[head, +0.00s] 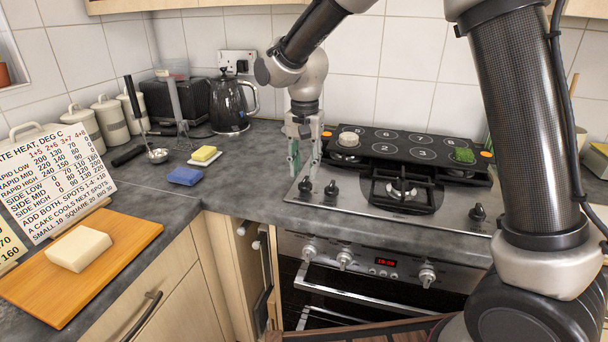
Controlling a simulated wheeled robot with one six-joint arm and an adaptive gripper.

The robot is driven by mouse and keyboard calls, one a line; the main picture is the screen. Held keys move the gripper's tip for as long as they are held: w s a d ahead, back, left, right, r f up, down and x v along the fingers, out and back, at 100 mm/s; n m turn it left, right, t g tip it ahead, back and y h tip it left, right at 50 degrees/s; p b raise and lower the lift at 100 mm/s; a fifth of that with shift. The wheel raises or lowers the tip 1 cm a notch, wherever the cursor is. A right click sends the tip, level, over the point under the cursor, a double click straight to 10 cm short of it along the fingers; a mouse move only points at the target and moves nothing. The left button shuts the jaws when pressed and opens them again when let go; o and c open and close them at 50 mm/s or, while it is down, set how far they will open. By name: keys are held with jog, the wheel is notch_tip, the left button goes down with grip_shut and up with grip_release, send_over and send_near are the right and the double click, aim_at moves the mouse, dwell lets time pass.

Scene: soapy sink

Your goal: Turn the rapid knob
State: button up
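Black hob knobs stand along the front of the steel hob (375,208): a front-left knob (304,186), one just right of it (331,188), and right-hand knobs, one of them clear (477,212). No readable label shows which is the rapid knob. My gripper (304,172) points down at the hob's left edge, just above and behind the front-left knob. Its fingers look apart with nothing between them. I cannot tell whether a fingertip touches the knob.
Oven knobs (344,260) sit below.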

aim_at(305, 183)
jog(key=shift+f, duration=1.4)
